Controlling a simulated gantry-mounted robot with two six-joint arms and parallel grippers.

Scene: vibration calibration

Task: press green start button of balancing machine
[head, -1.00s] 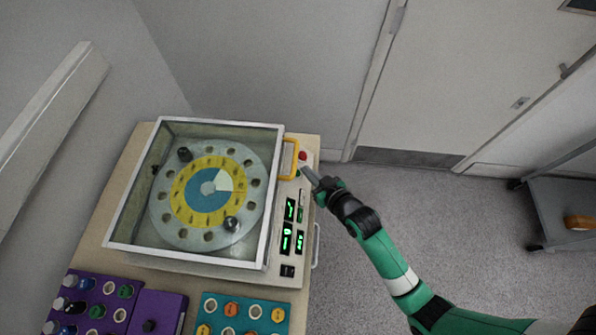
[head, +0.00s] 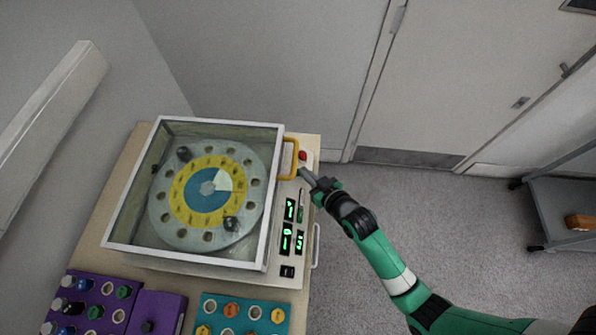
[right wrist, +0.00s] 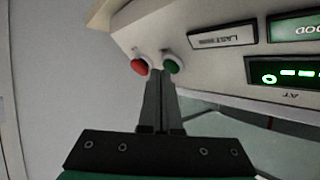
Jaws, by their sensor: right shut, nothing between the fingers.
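The balancing machine (head: 276,262) stands on a table, with a clear-lidded chamber over a disc (head: 165,225) and a control panel along its right side. The green start button (right wrist: 174,66) shows in the right wrist view beside a red button (right wrist: 139,67). In the head view the red button (head: 302,155) shows at the panel's far end, and the green one is mostly hidden by my fingertips. My right gripper (head: 304,173) is shut and empty. Its fingertips (right wrist: 161,77) are at the green button's lower left edge; I cannot tell whether they touch it. My left gripper is not in view.
A yellow handle (head: 290,158) on the lid is close beside my right fingertips. Green lit displays (head: 288,225) line the panel. Purple (head: 100,290) and teal (head: 243,316) racks stand in front. A grey cart (head: 560,200) is at the far right.

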